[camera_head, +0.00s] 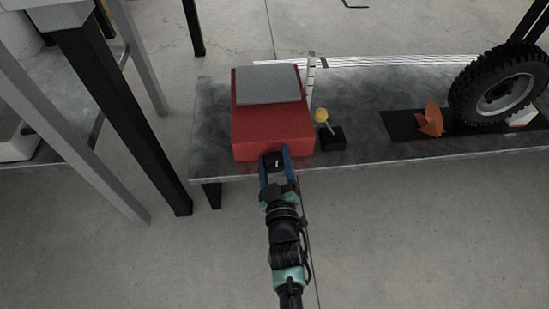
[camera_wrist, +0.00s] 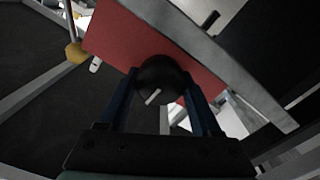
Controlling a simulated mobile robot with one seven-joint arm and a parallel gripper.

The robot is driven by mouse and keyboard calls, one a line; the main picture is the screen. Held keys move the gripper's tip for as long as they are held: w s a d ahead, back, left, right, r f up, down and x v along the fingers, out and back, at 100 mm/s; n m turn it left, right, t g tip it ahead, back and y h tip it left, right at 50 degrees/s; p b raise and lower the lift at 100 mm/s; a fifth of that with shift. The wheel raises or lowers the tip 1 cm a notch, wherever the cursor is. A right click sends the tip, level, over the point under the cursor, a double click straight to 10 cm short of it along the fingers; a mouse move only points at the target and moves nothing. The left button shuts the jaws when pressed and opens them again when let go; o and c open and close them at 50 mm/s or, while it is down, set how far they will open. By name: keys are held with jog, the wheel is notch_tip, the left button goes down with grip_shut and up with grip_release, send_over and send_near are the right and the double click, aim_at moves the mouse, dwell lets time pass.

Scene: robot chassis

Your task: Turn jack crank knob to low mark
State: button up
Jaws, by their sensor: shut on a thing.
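The red jack box (camera_head: 262,128) with a grey top plate (camera_head: 268,84) stands on the grey bench. A round black knob (camera_wrist: 163,74) sits on its near face and carries a short white line (camera_wrist: 153,97). My gripper (camera_head: 274,154) reaches the knob from the front. In the wrist view its two blue fingers lie on either side of the knob, and it is shut on it. The white line points down and slightly left in the wrist view. In the head view the knob is a small dark patch between the fingers. I cannot make out a low mark.
A yellow ball (camera_head: 321,115) on a thin rod rises from a black block (camera_head: 332,139) right of the jack. A pale upright strip (camera_head: 311,76) stands behind. An orange piece (camera_head: 431,121) and a tyre (camera_head: 490,102) are farther right. Floor before the bench is clear.

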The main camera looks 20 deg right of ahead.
jog(key=m+p, duration=0.1)
jog(key=m, duration=0.2)
jog(key=shift+r+p, duration=0.15)
jog(key=shift+p, duration=0.2)
jog(key=m+p, duration=0.2)
jog(key=m, duration=0.3)
jog(key=shift+s+d, duration=0.1)
jog(key=shift+d, duration=0.05)
jog(key=m, duration=0.5)
jog(key=shift+d+p, duration=0.1)
jog(key=shift+p, duration=0.3)
jog(key=shift+f+m, duration=0.15)
jog(key=shift+m, duration=0.85)
jog(key=shift+f+m, duration=0.1)
jog(key=shift+m, duration=0.9)
jog(key=o, duration=1.4)
jog(key=shift+c, duration=0.2)
